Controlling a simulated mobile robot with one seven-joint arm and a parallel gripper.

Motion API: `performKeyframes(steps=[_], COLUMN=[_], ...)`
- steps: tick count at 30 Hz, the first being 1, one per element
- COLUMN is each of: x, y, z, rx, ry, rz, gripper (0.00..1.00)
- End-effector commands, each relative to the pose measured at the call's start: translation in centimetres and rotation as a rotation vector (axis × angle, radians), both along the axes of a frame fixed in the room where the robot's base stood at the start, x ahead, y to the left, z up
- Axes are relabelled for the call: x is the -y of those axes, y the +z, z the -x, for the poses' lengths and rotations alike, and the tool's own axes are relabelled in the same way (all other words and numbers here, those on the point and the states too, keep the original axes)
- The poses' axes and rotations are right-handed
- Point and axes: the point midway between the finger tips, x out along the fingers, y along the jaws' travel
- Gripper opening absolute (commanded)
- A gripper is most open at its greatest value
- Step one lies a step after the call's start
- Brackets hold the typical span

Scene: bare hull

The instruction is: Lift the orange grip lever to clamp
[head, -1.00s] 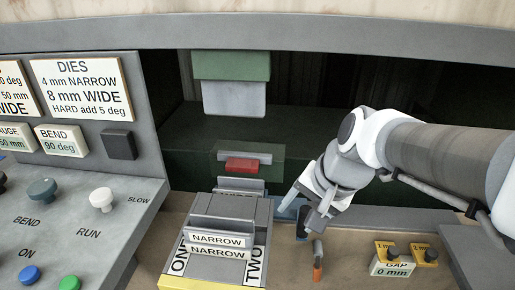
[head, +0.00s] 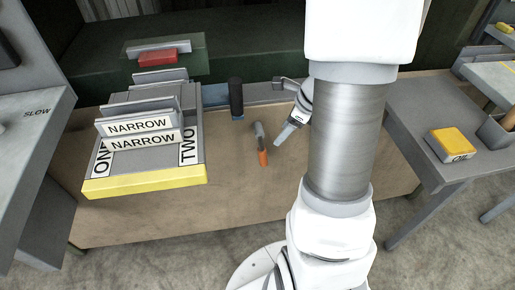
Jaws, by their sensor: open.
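The lever (head: 262,157) has an orange grip at its lower end and a grey upper part. It hangs down in front of the bench's wooden face, right of the die rack. My gripper (head: 282,138) is to the right of the lever and slightly above its orange end, apart from it in the picture. Its jaws are open and hold nothing visible. My own arm hides part of the gripper and the bench behind it.
The die rack (head: 143,181), with NARROW labels and a yellow front edge, stands to the left. A dark upright handle (head: 236,98) rises behind the lever. A side table (head: 440,110) at right holds a yellow OIL block (head: 452,142).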

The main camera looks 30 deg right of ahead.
Motion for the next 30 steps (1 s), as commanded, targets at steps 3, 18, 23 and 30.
performKeyframes(steps=[3, 18, 23, 30], x=[-0.5, -2.7, -3.2, -3.5], y=[-2.3, -12.2, -14.2, -15.1], z=[-0.6, -4.1, -4.9, -5.4], rx=[-0.002, -0.001, 0.000, 0.001], ry=[0.003, 0.008, 0.008, 0.008], rz=[0.001, 0.001, 0.003, 0.002], gripper=[0.64, 0.64, 0.64, 0.64])
